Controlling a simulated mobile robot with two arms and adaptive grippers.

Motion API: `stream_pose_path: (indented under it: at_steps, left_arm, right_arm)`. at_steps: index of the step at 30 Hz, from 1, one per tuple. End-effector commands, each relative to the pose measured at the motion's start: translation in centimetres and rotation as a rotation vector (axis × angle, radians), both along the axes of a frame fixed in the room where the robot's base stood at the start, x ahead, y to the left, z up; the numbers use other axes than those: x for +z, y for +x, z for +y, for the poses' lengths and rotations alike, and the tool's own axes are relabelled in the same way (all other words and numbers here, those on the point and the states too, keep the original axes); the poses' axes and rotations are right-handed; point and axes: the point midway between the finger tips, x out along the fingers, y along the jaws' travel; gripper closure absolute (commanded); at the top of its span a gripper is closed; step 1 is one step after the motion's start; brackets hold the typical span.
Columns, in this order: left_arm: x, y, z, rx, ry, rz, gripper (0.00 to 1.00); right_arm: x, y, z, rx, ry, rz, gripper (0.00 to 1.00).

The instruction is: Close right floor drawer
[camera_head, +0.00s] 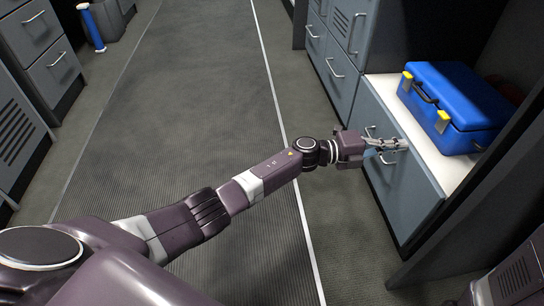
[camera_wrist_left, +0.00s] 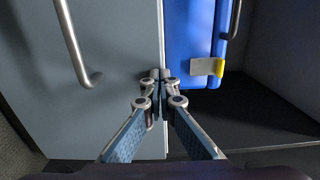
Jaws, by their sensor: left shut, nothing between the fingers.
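The right floor drawer (camera_head: 412,190) is a grey-blue front with a metal bar handle, low on the right in the head view. Its front looks about in line with the cabinet beside it; I cannot tell whether a small gap is left. My left gripper (camera_head: 400,143) is shut and empty, by the drawer's upper edge near the handle. In the left wrist view, the shut fingertips (camera_wrist_left: 161,75) are at the front's edge (camera_wrist_left: 162,40), with the handle (camera_wrist_left: 75,45) to their left. Contact is unclear. My right gripper is not in view.
A blue case (camera_head: 460,105) with yellow latches rests on the white surface (camera_head: 385,88) behind the drawer front. Grey cabinets (camera_head: 330,50) continue beyond, and drawers (camera_head: 50,60) line the left side. The ribbed aisle floor (camera_head: 190,100) is clear.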

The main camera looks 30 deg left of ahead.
Motion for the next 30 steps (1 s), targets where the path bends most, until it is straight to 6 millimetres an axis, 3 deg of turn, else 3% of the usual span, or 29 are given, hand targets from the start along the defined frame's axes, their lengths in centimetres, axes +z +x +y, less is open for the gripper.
stream_pose_path:
  at_steps: [8, 13, 21, 30]
  left_arm:
    - [0.4, -0.1, 0.4, 0.002, -0.003, -0.001, 1.00]
    - [0.3, -2.0, 3.1, 0.000, 0.001, 0.000, 1.00]
    - [0.3, -5.4, 8.1, 0.001, 0.002, 0.004, 1.00]
    - [0.1, -7.6, 11.3, 0.000, -0.001, 0.001, 1.00]
  right_arm:
    - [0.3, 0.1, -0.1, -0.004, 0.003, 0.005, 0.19]
    - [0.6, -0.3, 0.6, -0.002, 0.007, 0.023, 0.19]
    - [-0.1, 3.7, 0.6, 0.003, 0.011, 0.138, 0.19]
    - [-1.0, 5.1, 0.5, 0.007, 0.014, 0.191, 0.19]
